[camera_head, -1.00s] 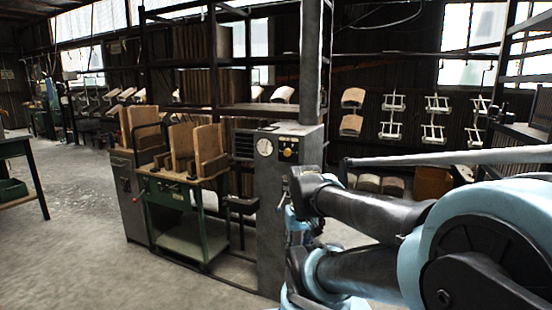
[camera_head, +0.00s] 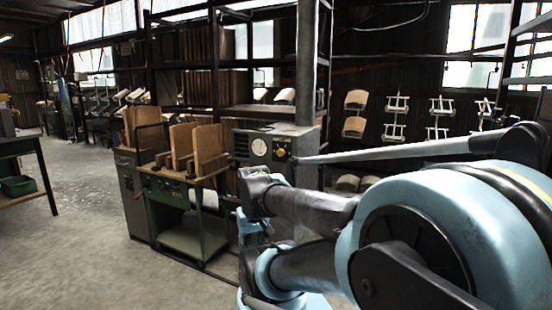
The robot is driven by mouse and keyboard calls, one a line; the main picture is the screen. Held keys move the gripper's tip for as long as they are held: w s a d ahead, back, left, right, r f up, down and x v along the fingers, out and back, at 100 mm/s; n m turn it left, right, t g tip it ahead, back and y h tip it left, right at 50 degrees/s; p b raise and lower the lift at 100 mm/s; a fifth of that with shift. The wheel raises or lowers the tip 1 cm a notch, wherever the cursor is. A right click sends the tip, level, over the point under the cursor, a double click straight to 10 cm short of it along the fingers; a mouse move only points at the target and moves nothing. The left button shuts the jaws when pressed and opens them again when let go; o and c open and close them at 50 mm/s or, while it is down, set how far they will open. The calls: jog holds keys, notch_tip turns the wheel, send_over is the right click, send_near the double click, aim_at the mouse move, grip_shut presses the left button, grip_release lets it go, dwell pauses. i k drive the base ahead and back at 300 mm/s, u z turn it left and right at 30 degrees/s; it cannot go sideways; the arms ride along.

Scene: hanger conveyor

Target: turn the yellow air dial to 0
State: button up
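The yellow air dial (camera_head: 281,153) is a small round yellow knob on the upper front of a grey control cabinet (camera_head: 242,147). It sits just right of a round white gauge (camera_head: 259,147). The dial is in plain sight, but its pointer and numbers are too small to read. The links of my arm cover the right and lower part of the cabinet. A thin grey bar reaches in from the right, and its left end shows close to the dial's lower right. I cannot make out my gripper's fingers in this view.
A green stand (camera_head: 197,242) with upright wooden boards (camera_head: 209,143) is left of the cabinet. A grey post (camera_head: 306,60) rises behind it. White hangers (camera_head: 396,103) hang at the back right. A dark table (camera_head: 22,149) stands far left. The floor between is clear.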

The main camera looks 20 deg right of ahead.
aim_at(281, 153)
jog(key=k, duration=1.45)
jog(key=z, duration=0.35)
jog(key=i, duration=1)
